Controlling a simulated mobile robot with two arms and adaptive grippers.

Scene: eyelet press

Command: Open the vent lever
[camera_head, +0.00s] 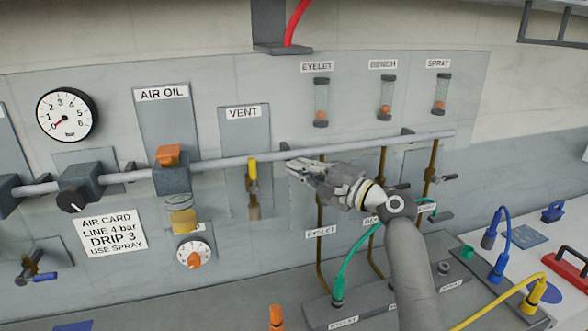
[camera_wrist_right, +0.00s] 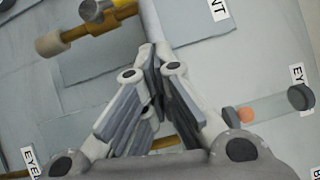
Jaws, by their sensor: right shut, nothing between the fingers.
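The vent lever (camera_head: 252,169) is a yellow handle on the valve below the grey pipe, in front of the panel labelled VENT (camera_head: 243,113). It points downward, with a brass outlet (camera_head: 254,207) under it. In the wrist view the yellow lever (camera_wrist_right: 121,18) shows at the top, left of the fingertips. My right gripper (camera_head: 290,166) is shut and empty, just right of the lever and apart from it, its fingertips pointing left near the pipe. Its closed fingers (camera_wrist_right: 156,52) also show in the wrist view. My left gripper is out of view.
The grey pipe (camera_head: 330,148) runs along the wall above the lever. The orange-topped air oil unit (camera_head: 168,155) stands to the left. Brass pipes (camera_head: 321,210) drop to the right, near my right arm. A green hose (camera_head: 346,262) curves below.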

